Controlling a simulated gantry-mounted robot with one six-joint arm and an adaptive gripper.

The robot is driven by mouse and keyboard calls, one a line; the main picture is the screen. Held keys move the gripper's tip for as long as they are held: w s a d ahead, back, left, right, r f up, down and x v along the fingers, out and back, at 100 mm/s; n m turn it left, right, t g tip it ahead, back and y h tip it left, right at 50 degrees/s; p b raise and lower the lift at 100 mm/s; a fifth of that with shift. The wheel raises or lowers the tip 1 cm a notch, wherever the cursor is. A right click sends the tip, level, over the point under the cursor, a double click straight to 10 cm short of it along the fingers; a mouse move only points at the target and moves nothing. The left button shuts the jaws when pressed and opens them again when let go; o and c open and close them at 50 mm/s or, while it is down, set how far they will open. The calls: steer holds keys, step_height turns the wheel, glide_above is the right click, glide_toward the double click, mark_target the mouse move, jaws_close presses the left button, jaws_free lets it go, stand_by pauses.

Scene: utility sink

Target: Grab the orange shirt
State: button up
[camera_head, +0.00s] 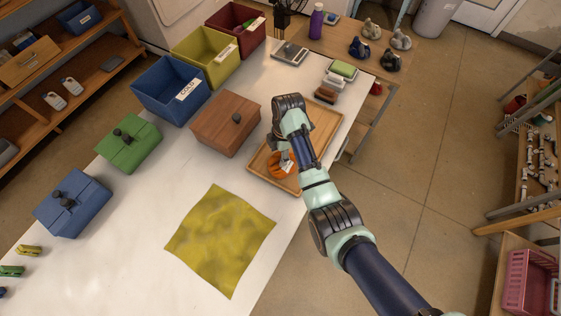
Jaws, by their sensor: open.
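An orange item (279,170), which looks like the bundled orange shirt, lies in a shallow wooden tray (258,167) near the table's right edge. Something small and whitish shows beside it. My gripper (284,158) points down over the tray, at or just above the orange item. My wrist and forearm cover much of the tray and part of the item. The gripper is open. Its fingertips are small and partly hidden, and I cannot tell whether they touch the item.
A yellow cloth (220,240) lies flat on the white table. Green (130,146) and blue (74,204) lidded boxes and open blue (168,92), yellow (200,62) and red (232,32) bins line the far side.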

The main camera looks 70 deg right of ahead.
jaws_close()
steer(key=shift+r, duration=0.1)
step_height(320, 180, up, 10)
steer(key=p, duration=0.2)
steer(key=shift+p, duration=0.35)
